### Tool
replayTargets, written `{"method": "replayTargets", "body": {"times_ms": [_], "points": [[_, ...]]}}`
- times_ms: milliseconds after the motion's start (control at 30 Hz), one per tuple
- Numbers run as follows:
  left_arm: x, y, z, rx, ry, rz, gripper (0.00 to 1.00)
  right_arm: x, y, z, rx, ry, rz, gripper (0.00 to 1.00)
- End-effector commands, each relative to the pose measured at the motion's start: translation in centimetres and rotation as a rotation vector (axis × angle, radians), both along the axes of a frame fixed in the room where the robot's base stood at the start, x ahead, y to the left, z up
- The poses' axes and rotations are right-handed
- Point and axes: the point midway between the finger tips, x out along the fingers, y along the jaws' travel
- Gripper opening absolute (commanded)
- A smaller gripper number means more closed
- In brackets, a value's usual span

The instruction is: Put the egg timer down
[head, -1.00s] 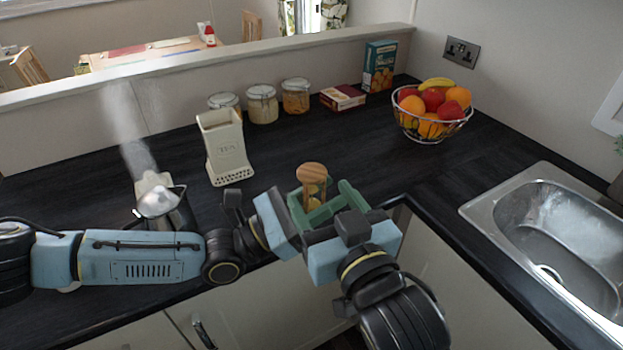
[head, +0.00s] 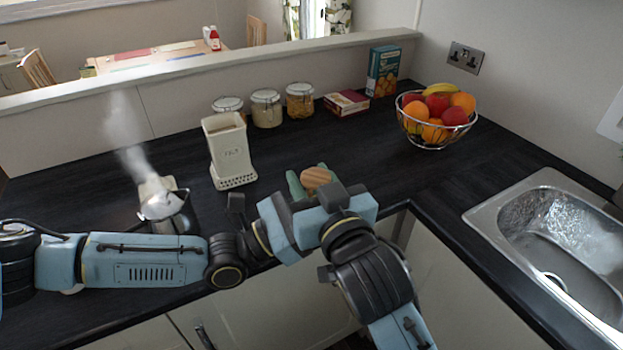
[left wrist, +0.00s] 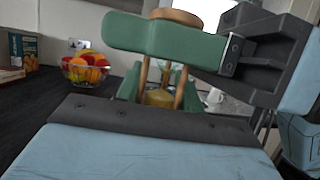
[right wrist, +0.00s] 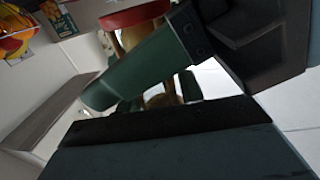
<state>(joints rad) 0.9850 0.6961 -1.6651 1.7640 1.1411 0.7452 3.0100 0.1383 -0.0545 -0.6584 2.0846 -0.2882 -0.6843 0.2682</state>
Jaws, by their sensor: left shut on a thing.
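The egg timer (head: 315,178) has a round wooden end, which faces up in the head view, just above the counter's front area. The left wrist view shows its wooden posts and amber bulb (left wrist: 160,97). My left gripper (head: 296,186) is shut on it, with green fingers around its middle. My right gripper (head: 326,172) is at the same spot, close against the left one. In the right wrist view its green finger (right wrist: 140,68) crosses in front of wooden parts of the timer; whether it grips them is unclear. The timer's lower end is hidden in the head view.
A steaming kettle (head: 168,212) stands behind my left arm. A tall cream tea canister (head: 228,155), several jars (head: 266,108), two boxes (head: 383,72) and a fruit basket (head: 437,117) stand farther back. The sink (head: 545,235) is at right. Dark counter (head: 370,150) between is clear.

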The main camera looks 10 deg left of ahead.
Motion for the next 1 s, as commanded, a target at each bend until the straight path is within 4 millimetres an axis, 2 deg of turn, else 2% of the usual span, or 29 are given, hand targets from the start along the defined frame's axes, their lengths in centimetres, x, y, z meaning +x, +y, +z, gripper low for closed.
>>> {"method": "replayTargets", "body": {"times_ms": [33,133,167,300,367,767,867,1000], "points": [[0.0,0.0,0.0,-0.001,0.0,0.0,0.14,0.0,0.0,0.0,0.0,0.0,0.0,0.29],[0.0,0.0,0.0,-0.001,0.0,0.0,0.14,0.0,0.0,0.0,0.0,0.0,0.0,0.16],[0.0,0.0,0.0,-0.001,0.0,0.0,0.39,0.0,0.0,0.0,0.0,-0.001,0.0,0.14],[0.0,0.0,0.0,-0.001,0.0,0.0,0.57,0.0,0.0,0.0,0.0,-0.001,0.0,0.14],[0.0,0.0,0.0,-0.001,-0.001,-0.001,0.63,0.0,0.0,0.0,0.0,-0.001,0.0,0.14],[-0.3,-0.1,0.0,-0.001,0.0,-0.007,0.63,0.0,0.0,0.0,-0.001,0.0,0.0,0.14],[-0.6,0.3,-0.3,0.001,0.001,-0.008,0.63,0.1,-0.1,0.0,0.0,-0.001,-0.001,0.14],[-1.5,2.1,-1.1,0.004,0.001,-0.006,0.63,0.1,-0.2,0.1,-0.002,-0.003,-0.004,0.14]]}}
